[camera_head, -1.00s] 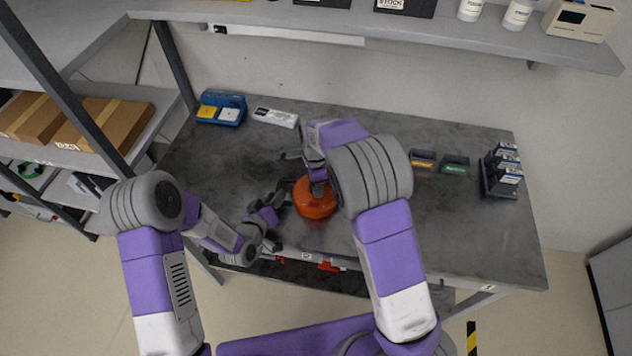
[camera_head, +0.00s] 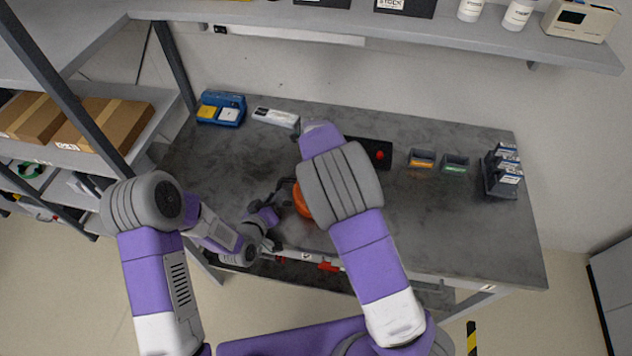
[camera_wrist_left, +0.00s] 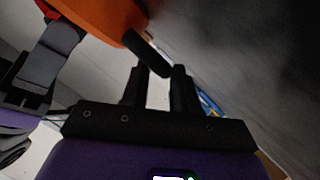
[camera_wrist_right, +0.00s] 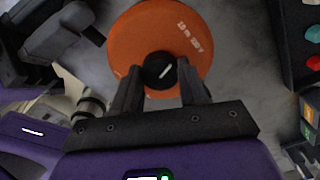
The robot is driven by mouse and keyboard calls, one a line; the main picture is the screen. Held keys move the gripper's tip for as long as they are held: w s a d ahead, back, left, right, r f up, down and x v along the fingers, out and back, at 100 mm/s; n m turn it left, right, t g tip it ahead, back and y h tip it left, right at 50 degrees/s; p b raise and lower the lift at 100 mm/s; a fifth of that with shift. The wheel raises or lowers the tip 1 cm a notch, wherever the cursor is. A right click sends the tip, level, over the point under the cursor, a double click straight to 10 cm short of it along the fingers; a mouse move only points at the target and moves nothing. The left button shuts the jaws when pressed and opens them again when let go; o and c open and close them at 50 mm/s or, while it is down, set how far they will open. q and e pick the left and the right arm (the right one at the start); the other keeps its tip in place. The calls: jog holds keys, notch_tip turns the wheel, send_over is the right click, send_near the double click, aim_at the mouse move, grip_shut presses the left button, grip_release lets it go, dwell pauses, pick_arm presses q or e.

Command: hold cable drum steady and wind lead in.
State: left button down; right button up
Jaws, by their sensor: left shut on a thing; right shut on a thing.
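The orange cable drum (camera_head: 302,200) sits on the grey workbench, mostly hidden by my right arm in the head view. In the right wrist view the round drum (camera_wrist_right: 195,50) shows a black central knob (camera_wrist_right: 159,71). My right gripper (camera_wrist_right: 158,80) is shut on that knob, one finger on each side. My left gripper (camera_head: 282,190) is at the drum's left side. In the left wrist view its fingertips (camera_wrist_left: 160,69) are shut at the end of a dark bar (camera_wrist_left: 147,52) that sticks out from the orange drum (camera_wrist_left: 95,18). I cannot make out the lead.
A dark box with a red button (camera_head: 380,154) lies right of my right arm. Behind are a blue case (camera_head: 221,108) and a white box (camera_head: 276,118). Small bins (camera_head: 421,159) and a dark rack (camera_head: 499,172) stand right. The bench's right front (camera_head: 470,235) is clear.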

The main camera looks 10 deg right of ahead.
pick_arm(q)
jog(key=shift+s+d+f, duration=0.1)
jog(key=shift+s+f, duration=0.1)
pick_arm(e)
jog(key=shift+a+m, duration=0.1)
jog(key=shift+m, duration=1)
jog(key=o, duration=1.1)
notch_tip(320, 180, up, 12)
jog(key=shift+r, duration=0.1)
pick_arm(q)
jog(key=c, duration=0.8)
grip_release()
jog(key=shift+w, duration=0.1)
jog(key=shift+r, duration=0.1)
